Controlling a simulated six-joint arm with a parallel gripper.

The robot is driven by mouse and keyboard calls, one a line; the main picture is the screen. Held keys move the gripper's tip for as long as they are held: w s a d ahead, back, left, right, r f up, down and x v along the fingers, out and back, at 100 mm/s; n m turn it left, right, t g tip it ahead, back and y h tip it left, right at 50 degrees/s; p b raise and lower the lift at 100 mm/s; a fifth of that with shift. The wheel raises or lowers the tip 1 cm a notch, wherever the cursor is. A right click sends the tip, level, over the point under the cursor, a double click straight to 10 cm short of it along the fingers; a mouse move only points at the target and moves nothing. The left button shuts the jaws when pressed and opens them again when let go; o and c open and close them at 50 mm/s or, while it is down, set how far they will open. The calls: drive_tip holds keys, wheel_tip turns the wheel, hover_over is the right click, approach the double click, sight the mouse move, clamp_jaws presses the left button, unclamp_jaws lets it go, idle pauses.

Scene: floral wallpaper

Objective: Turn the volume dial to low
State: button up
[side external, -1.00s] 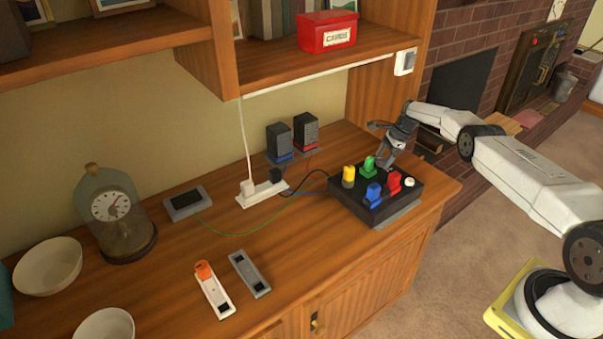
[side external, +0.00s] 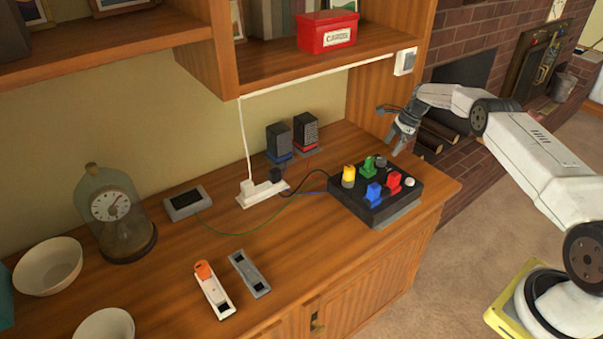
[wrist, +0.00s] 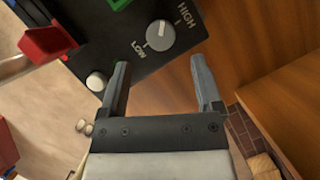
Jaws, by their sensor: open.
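The volume dial (wrist: 161,34) is a round grey knob with a white pointer line, on a black control box (side external: 345,197). In the wrist view, LOW is printed at its lower left and HIGH at its upper right. The pointer line lies on the side away from my gripper; its exact setting is hard to tell. The dial also shows small at the box's back edge in the side view (side external: 381,162). My gripper (wrist: 160,62) is open and empty, its fingertips apart from the dial. In the side view, it hovers above and behind the box (side external: 385,131).
The box also carries yellow (side external: 348,174), green (side external: 368,164), blue (side external: 373,194) and red (side external: 394,182) switches and a white button (side external: 410,182). Two small speakers (side external: 292,138) and a power strip (side external: 262,192) stand to the left. A wooden shelf (side external: 300,65) overhangs the back.

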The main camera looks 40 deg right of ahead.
sight(382, 159)
drive_tip(key=shift+v, duration=1.15)
drive_tip(key=m, duration=0.3)
drive_tip(key=a+m+t+h, duration=0.1)
drive_tip(key=m, duration=0.1)
drive_tip(key=shift+w+a+f+m+h, duration=0.15)
drive_tip(key=shift+w+m+h, duration=0.15)
drive_tip(key=shift+m, duration=0.1)
drive_tip(key=shift+s+a+m+t+h, duration=0.15)
drive_tip(key=shift+a+m+t+h, duration=0.05)
drive_tip(key=shift+m, duration=0.4)
drive_tip(key=shift+s+a+m+t+h, duration=0.15)
drive_tip(key=shift+m+t+h, duration=0.05)
drive_tip(key=shift+m, duration=0.4)
drive_tip(key=m, duration=0.2)
drive_tip(key=s+a+m+h, duration=0.1)
drive_tip(key=m, duration=0.1)
drive_tip(key=shift+s+t, duration=0.3)
drive_tip(key=shift+t, duration=0.1)
drive_tip(key=shift+x, duration=3.8)
